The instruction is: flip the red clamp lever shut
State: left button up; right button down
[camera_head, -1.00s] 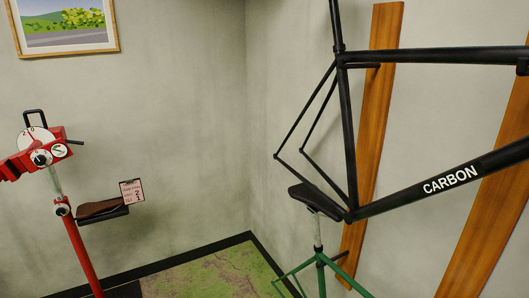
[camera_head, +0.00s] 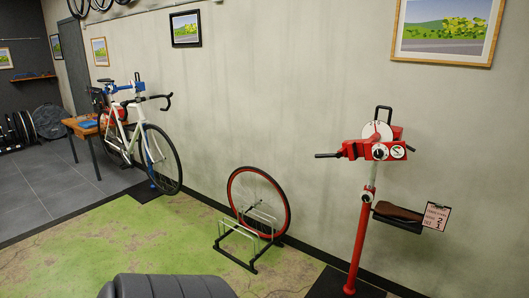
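A red repair stand (camera_head: 361,225) stands upright by the wall at the right of the head view. Its red clamp head (camera_head: 377,148) has round white dials, a black loop on top and a black-ended handle (camera_head: 327,155) sticking out to the left. I cannot tell which part is the clamp lever or whether it is shut. A second, blue clamp holds a white bicycle (camera_head: 140,133) at the left. Neither of my grippers is in view.
A wheel with a red rim (camera_head: 285,205) stands in a floor rack (camera_head: 250,266) left of the red stand. A wooden table (camera_head: 83,131) is at the far left. The green mat (camera_head: 120,235) has clear room. A dark grey rounded shape (camera_head: 170,287) shows at the bottom edge.

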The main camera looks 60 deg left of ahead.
aim_at(339, 154)
jog(key=k+l+u, duration=0.1)
jog(key=u, duration=1.5)
